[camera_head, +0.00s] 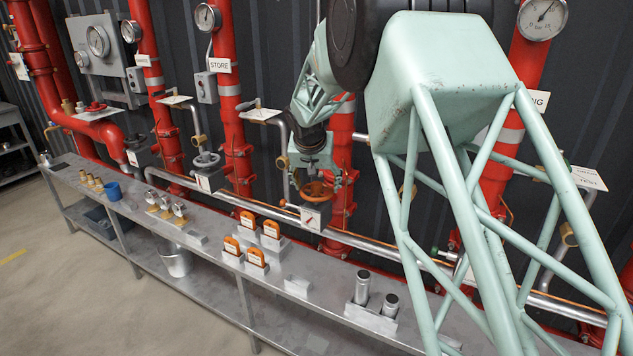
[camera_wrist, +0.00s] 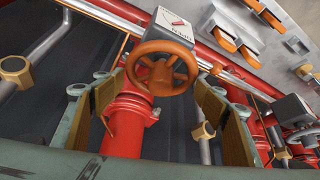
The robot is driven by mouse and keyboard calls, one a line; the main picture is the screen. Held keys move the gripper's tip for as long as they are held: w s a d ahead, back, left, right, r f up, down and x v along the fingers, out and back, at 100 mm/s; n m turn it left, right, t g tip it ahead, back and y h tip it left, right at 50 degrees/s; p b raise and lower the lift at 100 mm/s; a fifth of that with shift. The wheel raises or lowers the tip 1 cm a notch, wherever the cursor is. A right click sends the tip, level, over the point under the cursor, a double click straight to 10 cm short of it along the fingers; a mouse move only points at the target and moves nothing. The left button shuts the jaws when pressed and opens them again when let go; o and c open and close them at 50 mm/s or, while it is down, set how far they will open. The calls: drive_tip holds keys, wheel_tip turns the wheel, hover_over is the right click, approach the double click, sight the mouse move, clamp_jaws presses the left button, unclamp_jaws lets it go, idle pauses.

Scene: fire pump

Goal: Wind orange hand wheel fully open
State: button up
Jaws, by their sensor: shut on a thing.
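The orange hand wheel (camera_head: 317,191) sits on the red pipe in the middle of the head view, right below my gripper (camera_head: 315,176). In the wrist view the orange wheel (camera_wrist: 163,68) shows its spokes and hub, between the two fingers of my gripper (camera_wrist: 160,88). A small white indicator box (camera_head: 316,217) with a red pointer is beside the wheel. It also shows behind the wheel in the wrist view (camera_wrist: 172,26).
A grey hand wheel (camera_head: 207,160) is on the pipe to the left. A long silver pipe (camera_head: 375,250) runs low along the wall. The metal bench (camera_head: 215,245) in front holds orange-topped blocks (camera_head: 271,229), metal cylinders (camera_head: 362,287) and a blue cup (camera_head: 112,190). Open floor lies at left.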

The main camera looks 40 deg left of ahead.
drive_tip(key=shift+d+f+n+g+y+p, duration=0.1)
drive_tip(key=shift+n+g+y+p, duration=0.25)
drive_tip(key=shift+n+p, duration=1.15)
drive_tip(key=shift+d+n+g+y+p, duration=0.1)
drive_tip(key=shift+n+g+y+p, duration=0.25)
drive_tip(key=shift+p, duration=2.35)
drive_tip(key=shift+s+f+n, duration=0.1)
drive_tip(key=shift+f+n, duration=0.05)
drive_tip(key=shift+n, duration=0.1)
drive_tip(key=shift+a+n+g, duration=0.1)
drive_tip(key=shift+n+g, duration=0.2)
drive_tip(key=shift+n, duration=0.1)
drive_tip(key=shift+f+n+y+b, duration=0.25)
drive_tip(key=shift+n+b, duration=0.25)
drive_tip(key=shift+b, duration=0.85)
drive_tip(key=n+g+b, duration=0.2)
drive_tip(key=n+b, duration=0.1)
drive_tip(key=b, duration=0.4)
drive_tip(key=shift+y, duration=0.35)
drive_tip(key=shift+r+n+g+b, duration=0.15)
drive_tip(key=shift+n+g+b, duration=0.35)
drive_tip(key=shift+n+b, duration=0.8)
drive_tip(key=shift+n+g, duration=0.5)
drive_tip(key=shift+n, duration=0.2)
drive_tip(key=shift+r+n, duration=0.1)
drive_tip(key=shift+n, duration=0.2)
